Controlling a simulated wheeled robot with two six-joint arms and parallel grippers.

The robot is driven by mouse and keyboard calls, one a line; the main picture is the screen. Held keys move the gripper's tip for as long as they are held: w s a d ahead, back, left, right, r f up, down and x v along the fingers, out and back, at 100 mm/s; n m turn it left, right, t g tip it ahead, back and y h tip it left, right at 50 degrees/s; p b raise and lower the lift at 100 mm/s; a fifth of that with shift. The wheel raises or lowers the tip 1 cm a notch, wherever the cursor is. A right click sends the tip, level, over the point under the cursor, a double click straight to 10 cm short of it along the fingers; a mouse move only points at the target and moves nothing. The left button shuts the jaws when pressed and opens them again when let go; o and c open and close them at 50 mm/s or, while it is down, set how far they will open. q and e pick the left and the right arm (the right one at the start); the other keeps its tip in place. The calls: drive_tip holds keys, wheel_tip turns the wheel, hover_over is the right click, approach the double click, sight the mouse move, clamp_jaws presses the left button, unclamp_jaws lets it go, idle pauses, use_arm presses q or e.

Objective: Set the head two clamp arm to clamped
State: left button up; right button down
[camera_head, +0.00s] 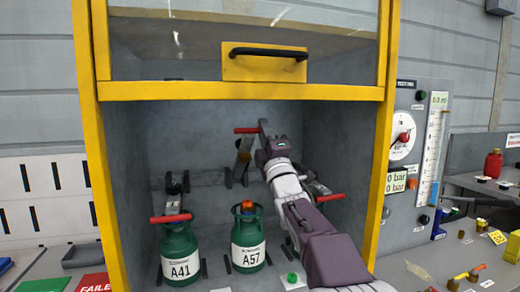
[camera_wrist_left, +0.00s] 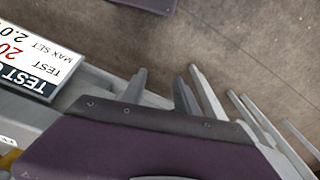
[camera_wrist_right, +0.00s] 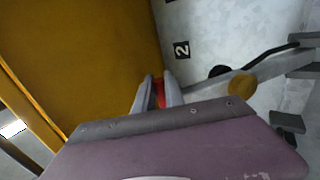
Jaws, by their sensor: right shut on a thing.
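The head two clamp arm (camera_head: 243,156) stands raised at the back of the yellow-framed cabinet, above the middle cylinder A57 (camera_head: 248,240). Its red handle (camera_head: 245,130) lies across its top. My right gripper (camera_head: 263,128) is shut on the handle's right end. In the right wrist view my right fingers (camera_wrist_right: 157,88) close on the red handle (camera_wrist_right: 159,93), near a "2" label (camera_wrist_right: 181,49). The orange-topped valve of A57 (camera_head: 248,205) stands below the raised arm. My left gripper (camera_wrist_left: 160,82) shows only in the left wrist view, open and empty over the floor.
Cylinder A41 (camera_head: 181,253) stands at left, with a lowered red-handled clamp (camera_head: 171,218) above it. Another red handle (camera_head: 330,197) is at right, beside a cylinder mostly hidden by my right arm. The raised glass sash has a black handle (camera_head: 268,53). A gauge panel (camera_head: 422,120) stands right.

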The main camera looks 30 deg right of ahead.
drive_tip(key=s+f+b, duration=0.3)
drive_tip(key=f+b, duration=0.6)
drive_tip(key=b, duration=0.3)
drive_tip(key=s+a+f+t+b, duration=0.1)
drive_tip(key=s+f+b, duration=0.2)
drive_tip(key=f+b, duration=0.7)
drive_tip(key=shift+s+a+f+h+b, duration=0.3)
drive_tip(key=shift+s+h+b, duration=0.1)
drive_tip(key=shift+b, duration=1.05)
drive_tip(key=c, duration=1.4)
unclamp_jaws()
drive_tip(key=shift+w, duration=0.1)
drive_tip(key=shift+r+y, duration=0.1)
drive_tip(key=shift+y, duration=0.2)
drive_tip(key=v, duration=0.9)
drive_tip(key=shift+f, duration=0.2)
